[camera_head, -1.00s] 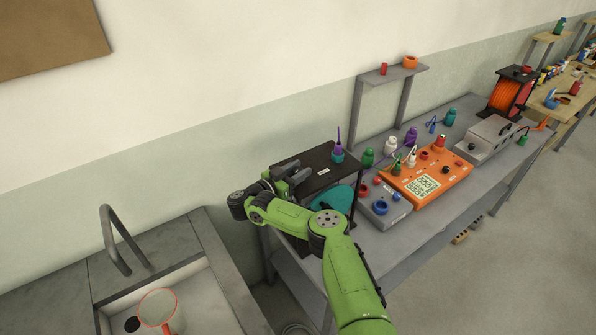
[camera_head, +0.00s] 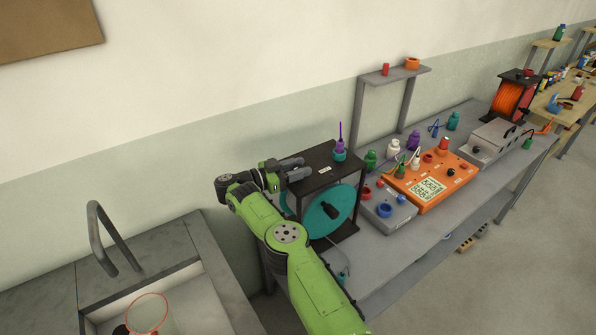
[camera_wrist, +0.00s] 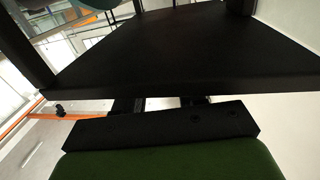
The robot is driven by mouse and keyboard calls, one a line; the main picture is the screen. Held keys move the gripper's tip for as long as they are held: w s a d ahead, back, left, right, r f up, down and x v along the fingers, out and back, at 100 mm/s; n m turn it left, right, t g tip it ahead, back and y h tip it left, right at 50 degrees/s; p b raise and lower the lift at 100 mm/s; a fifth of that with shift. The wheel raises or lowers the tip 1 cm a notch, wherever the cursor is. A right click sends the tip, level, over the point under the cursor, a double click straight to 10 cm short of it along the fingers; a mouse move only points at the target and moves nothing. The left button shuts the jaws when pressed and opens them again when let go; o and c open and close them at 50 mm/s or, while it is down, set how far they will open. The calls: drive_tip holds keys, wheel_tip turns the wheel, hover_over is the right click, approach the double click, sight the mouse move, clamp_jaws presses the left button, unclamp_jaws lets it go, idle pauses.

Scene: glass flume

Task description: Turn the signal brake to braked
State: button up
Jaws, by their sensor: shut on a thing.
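A black stand (camera_head: 318,159) with a white label on top holds a teal reel disc (camera_head: 325,222) with a dark knob at its middle. I cannot make out which part is the signal brake, nor its setting. My gripper (camera_head: 299,167) is at the left edge of the stand's top, its grey fingers pointing right over it. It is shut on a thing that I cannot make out. In the wrist view the black stand's plate (camera_wrist: 165,55) fills the middle and hides the fingertips; only the finger bases show below its edge.
A purple-and-teal bottle (camera_head: 340,149) stands on the black stand's right end. Right of it are an orange instrument box (camera_head: 437,182), a grey box (camera_head: 379,224) and several small bottles. A sink (camera_head: 190,275) is at lower left, with a tap (camera_head: 97,235). The wall is close behind.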

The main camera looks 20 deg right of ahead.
sight(298, 167)
drive_tip(key=o, duration=0.9)
drive_tip(key=shift+o, duration=0.2)
wheel_tip(298, 167, up, 10)
drive_tip(key=shift+r, duration=0.1)
